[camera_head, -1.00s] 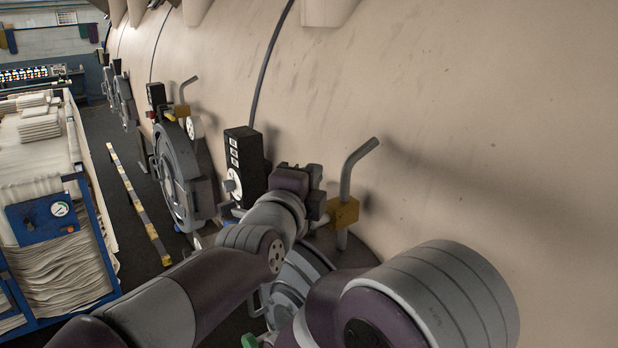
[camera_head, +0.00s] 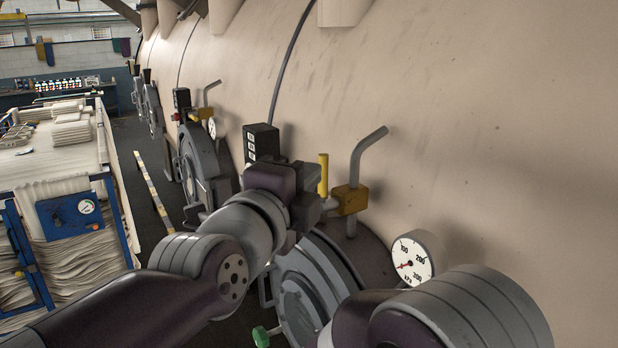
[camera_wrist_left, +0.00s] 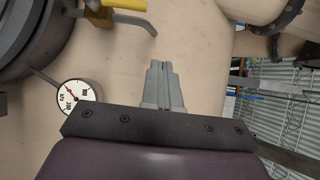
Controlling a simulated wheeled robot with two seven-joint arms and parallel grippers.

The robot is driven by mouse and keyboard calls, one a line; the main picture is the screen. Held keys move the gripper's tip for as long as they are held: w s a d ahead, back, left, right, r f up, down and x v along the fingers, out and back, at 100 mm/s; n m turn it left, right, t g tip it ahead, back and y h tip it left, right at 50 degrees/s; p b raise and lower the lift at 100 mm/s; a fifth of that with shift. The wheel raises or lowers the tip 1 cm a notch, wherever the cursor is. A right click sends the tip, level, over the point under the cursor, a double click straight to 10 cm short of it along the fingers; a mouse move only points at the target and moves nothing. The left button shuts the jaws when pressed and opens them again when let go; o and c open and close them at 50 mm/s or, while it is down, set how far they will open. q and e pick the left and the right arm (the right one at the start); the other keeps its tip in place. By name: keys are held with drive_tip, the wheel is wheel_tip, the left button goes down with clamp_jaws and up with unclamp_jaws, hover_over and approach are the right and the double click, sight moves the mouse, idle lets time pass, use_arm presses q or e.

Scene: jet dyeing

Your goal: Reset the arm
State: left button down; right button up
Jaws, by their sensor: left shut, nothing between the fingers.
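My left arm comes in from the lower left in the head view. Its gripper (camera_head: 328,204) is beside the yellow valve body (camera_head: 350,200) with the bent grey pipe; whether they touch is unclear there. In the left wrist view the gripper's two grey fingers (camera_wrist_left: 164,77) are closed together with nothing between them, in front of the beige vessel wall. A yellow handle (camera_head: 323,174) stands upright just behind the gripper and also shows in the left wrist view (camera_wrist_left: 125,4), apart from the fingers. My right gripper is out of view.
A pressure gauge (camera_head: 413,259) sits on the vessel (camera_head: 480,130) near the round grey hatch (camera_head: 305,290). A black control box (camera_head: 262,143) is behind my left wrist. A blue-framed cart (camera_head: 118,205) with stacked fabric stands at left, beyond open floor.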

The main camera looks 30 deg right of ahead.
use_arm(q)
drive_tip(key=w+a+f+n+g+y+b, duration=0.15)
drive_tip(key=a+f+n+y, duration=0.45)
drive_tip(key=f, duration=0.9)
drive_tip(key=a+f+n+g+y, duration=0.3)
drive_tip(key=a+f+n, duration=0.6)
drive_tip(key=f, duration=0.6)
drive_tip(key=s+a+f+n+g+y+b, duration=0.1)
drive_tip(key=s+a+f+n, duration=0.2)
drive_tip(key=a+f, duration=0.3)
drive_tip(key=s+a+f+n+g+y+b, duration=0.1)
drive_tip(key=a+f+n, duration=0.4)
drive_tip(key=a, duration=0.6)
drive_tip(key=s+a+f+n+g+y+b, duration=0.1)
drive_tip(key=s+a+f+n+g+y, duration=0.2)
drive_tip(key=a, duration=0.6)
wheel_tip(320, 180, down, 4)
drive_tip(key=shift+s+r+n+b, duration=0.15)
drive_tip(key=shift+s+n+b, duration=0.25)
drive_tip(key=shift+s+n, duration=0.7)
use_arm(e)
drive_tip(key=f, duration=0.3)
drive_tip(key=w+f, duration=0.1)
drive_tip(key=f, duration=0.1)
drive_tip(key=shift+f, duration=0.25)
use_arm(q)
drive_tip(key=shift+w+a+r, duration=0.1)
drive_tip(key=shift+w, duration=0.05)
